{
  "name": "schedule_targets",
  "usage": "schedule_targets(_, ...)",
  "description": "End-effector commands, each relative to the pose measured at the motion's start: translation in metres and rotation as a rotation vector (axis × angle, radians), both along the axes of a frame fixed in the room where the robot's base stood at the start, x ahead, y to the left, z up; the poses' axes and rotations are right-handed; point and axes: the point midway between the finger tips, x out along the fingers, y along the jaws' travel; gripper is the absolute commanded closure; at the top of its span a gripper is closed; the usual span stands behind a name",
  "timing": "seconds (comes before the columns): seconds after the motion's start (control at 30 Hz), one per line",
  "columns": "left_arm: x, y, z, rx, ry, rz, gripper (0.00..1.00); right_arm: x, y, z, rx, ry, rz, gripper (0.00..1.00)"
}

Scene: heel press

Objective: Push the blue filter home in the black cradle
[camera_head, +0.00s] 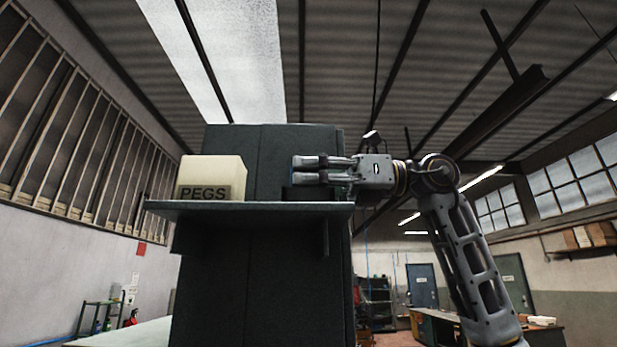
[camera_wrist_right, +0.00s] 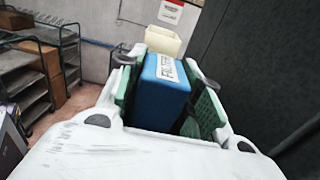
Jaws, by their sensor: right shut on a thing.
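The blue filter (camera_wrist_right: 160,92), with a white label on top, sits between the green-padded fingers of my right gripper (camera_wrist_right: 166,78) in the right wrist view. The right gripper is shut on it. In the head view my right gripper (camera_head: 308,169) reaches in from the right, low over the right part of a dark shelf, fingers pointing left. My left gripper is not in view.
The dark shelf (camera_head: 250,209) juts from a tall dark cabinet (camera_head: 247,270). A cream box marked PEGS (camera_head: 212,175) stands on its left part, beyond the fingertips. Shelf space shows between the box and the gripper. The cabinet panel rises close behind the gripper.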

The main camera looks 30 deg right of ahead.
Motion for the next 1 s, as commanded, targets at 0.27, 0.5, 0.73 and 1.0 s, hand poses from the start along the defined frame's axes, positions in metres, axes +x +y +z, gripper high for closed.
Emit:
schedule_targets(0.27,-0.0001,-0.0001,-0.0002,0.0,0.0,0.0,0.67,0.0006,0.001,-0.002,-0.005,0.004,0.001,0.89)
schedule_targets(0.5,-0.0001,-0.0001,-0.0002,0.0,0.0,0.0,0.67,0.0005,0.0008,-0.0014,-0.003,0.003,0.001,0.4)
schedule_targets(0.73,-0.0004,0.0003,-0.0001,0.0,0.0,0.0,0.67,0.0004,0.0006,-0.001,-0.002,0.002,0.001,0.4)
schedule_targets(1.0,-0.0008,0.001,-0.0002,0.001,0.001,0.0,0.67,-0.0031,-0.0057,-0.0007,-0.001,0.002,0.0,0.4)
